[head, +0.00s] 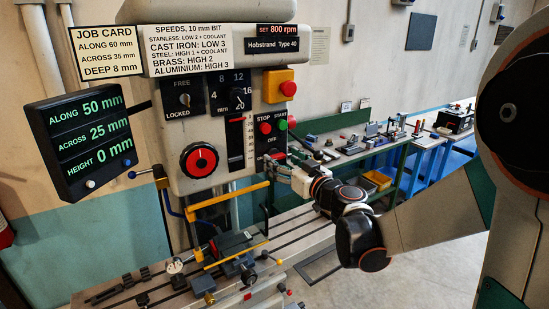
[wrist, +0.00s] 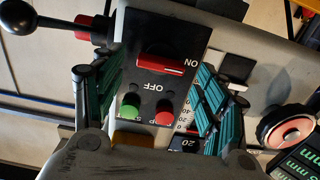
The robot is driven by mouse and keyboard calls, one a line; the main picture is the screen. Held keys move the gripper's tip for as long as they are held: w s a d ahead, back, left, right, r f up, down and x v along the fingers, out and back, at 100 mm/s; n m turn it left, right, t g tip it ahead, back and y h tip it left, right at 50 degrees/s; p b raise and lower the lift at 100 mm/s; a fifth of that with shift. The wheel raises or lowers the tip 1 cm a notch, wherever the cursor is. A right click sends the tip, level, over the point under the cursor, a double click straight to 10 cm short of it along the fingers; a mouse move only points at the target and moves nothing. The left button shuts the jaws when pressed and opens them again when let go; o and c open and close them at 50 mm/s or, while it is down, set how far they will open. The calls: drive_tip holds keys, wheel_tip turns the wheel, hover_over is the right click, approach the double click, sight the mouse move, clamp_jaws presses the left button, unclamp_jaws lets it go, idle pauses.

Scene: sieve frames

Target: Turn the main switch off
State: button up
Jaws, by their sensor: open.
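The main switch is a red rotary handle (wrist: 165,64) on a black plate below the STOP and START buttons. It appears upside down in the wrist view, lying crosswise, with its pale line towards the ON label; OFF is printed on its button side. In the head view the switch (head: 274,155) shows small and partly hidden at the lower end of the plate. My gripper (head: 282,170) is just in front of it. In the wrist view my gripper (wrist: 145,74) is open and empty, its fingers on either side of the plate. I cannot tell whether they touch anything.
Beside the switch are the green START button (wrist: 130,104) and red STOP button (wrist: 164,112). A lever with a black knob (wrist: 18,16) is to the left in the wrist view. A yellow box with a red button (head: 279,86) is higher up. The machine table (head: 310,232) lies below.

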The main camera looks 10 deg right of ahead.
sight(275, 156)
drive_tip(key=shift+x, duration=1.15)
drive_tip(key=c, duration=1.1)
